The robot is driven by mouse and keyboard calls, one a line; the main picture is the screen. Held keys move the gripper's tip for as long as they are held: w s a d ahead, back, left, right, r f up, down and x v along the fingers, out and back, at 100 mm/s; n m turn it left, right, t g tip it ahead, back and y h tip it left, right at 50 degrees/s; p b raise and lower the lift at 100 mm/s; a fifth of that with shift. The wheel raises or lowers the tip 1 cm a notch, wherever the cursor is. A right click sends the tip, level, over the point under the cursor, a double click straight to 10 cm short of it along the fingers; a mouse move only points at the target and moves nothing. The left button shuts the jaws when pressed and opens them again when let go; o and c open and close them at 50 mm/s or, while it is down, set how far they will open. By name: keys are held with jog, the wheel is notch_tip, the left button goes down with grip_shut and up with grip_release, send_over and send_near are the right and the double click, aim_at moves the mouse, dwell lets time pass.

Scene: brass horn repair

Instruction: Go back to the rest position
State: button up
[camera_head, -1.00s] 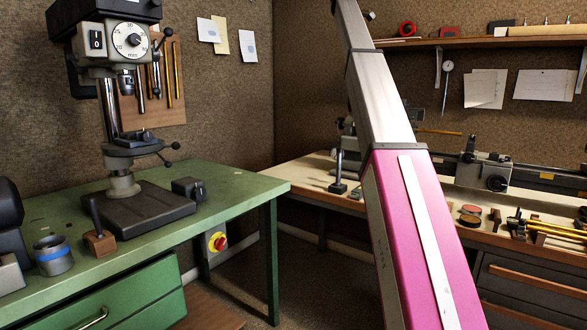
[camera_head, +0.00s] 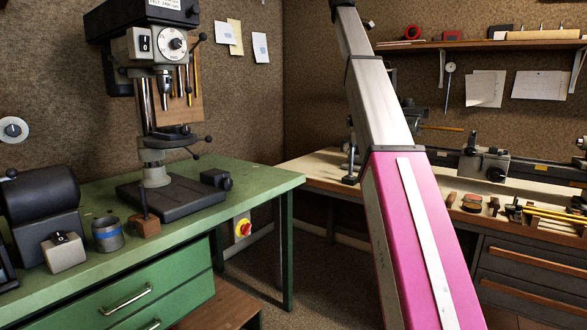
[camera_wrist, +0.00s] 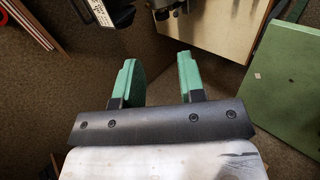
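My gripper (camera_wrist: 158,80) shows in the wrist view with its two green fingers spread apart and nothing between them. Beyond the fingers are the brown floor and wall surfaces, a pale bench top and part of a green bench top; the gripper touches none of them. In the head view my pink and silver arm rises through the middle of the picture, and the gripper itself is out of sight there.
The green bench (camera_head: 180,234) with a drill press (camera_head: 155,150) stands at left. A tin cup (camera_head: 108,235) and a grey box (camera_head: 63,252) sit near its front. A wooden workbench (camera_head: 317,171) with tools runs along the back right. Open floor lies between the benches.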

jog(key=s+a+f+m+g+y, duration=0.1)
jog(key=s+f, duration=0.2)
jog(key=f, duration=1.5)
jog(key=s+f+m+g+y, duration=0.1)
jog(key=s+f+m, duration=0.1)
jog(key=f, duration=1.5)
jog(key=s+a+f+m+g, duration=0.1)
jog(key=s+f, duration=0.2)
jog(key=f, duration=1.5)
jog(key=s+a+f+m+g+y, duration=0.1)
jog(key=s+f+m+g, duration=0.1)
jog(key=s+f, duration=1.6)
jog(key=s+a+f+m+g+y, duration=0.2)
jog(key=s+f+m, duration=0.2)
jog(key=s+f, duration=1.4)
notch_tip(320, 180, down, 2)
jog(key=shift+s+f+m, duration=0.1)
jog(key=shift+s+m, duration=0.05)
jog(key=shift+m, duration=0.15)
